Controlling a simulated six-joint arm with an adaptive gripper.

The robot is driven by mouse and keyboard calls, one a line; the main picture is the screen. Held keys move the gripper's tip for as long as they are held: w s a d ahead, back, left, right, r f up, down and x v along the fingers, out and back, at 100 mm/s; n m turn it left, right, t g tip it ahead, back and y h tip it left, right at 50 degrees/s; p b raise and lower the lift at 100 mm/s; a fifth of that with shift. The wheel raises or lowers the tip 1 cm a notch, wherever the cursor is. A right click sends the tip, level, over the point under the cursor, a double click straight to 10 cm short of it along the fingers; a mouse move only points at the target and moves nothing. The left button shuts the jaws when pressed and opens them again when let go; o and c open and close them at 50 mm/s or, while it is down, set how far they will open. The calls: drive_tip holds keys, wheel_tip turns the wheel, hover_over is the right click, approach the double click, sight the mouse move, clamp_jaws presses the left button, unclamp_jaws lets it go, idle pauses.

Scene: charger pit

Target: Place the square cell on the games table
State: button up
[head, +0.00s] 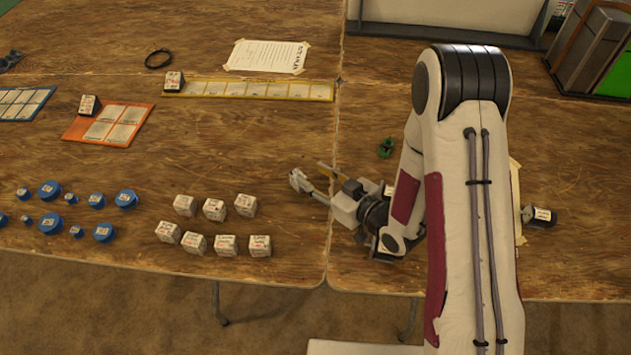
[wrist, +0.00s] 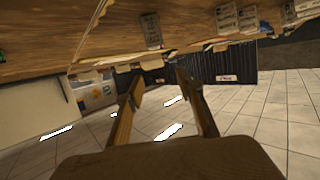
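Several white, box-shaped cells with printed labels stand in two rows on the wooden table (head: 290,130) in the head view; one is the front right cell (head: 259,246). I cannot tell which is the square cell, or which surface is the games table. My gripper (head: 312,182) is right of these cells, near the table's front half, with its fingers spread apart. In the wrist view my gripper (wrist: 158,82) shows two separated fingers with nothing between them. Labelled blocks, such as one pale block (wrist: 227,18), stand beyond along the top of that view.
A yellow strip tray (head: 250,91) and an orange tray (head: 110,122) each carry a dark labelled block. Several round blue cells (head: 50,223) lie at the left. A dark labelled item (head: 540,215) lies right of my arm. Bare wood lies between trays and white cells.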

drive_tip(key=shift+r, duration=1.4)
drive_tip(key=shift+r, duration=0.1)
drive_tip(key=s+d+r+m+h, duration=0.1)
drive_tip(key=d+r+m+h, duration=0.3)
drive_tip(key=d+r+h, duration=0.85)
drive_tip(key=s+d+r+m+g, duration=0.1)
drive_tip(key=s+d+r, duration=0.2)
drive_tip(key=s, duration=0.6)
drive_tip(key=s+d+r+m+g+y, duration=0.1)
drive_tip(key=s+d+r+m+g, duration=0.1)
drive_tip(key=s, duration=0.7)
drive_tip(key=s+d+r+m+g+y, duration=0.1)
drive_tip(key=s+d+r, duration=0.3)
drive_tip(key=s, duration=0.4)
drive_tip(key=shift+s+d+r+m+g, duration=0.3)
drive_tip(key=shift+s+r+m, duration=0.1)
drive_tip(key=shift+r+m, duration=0.25)
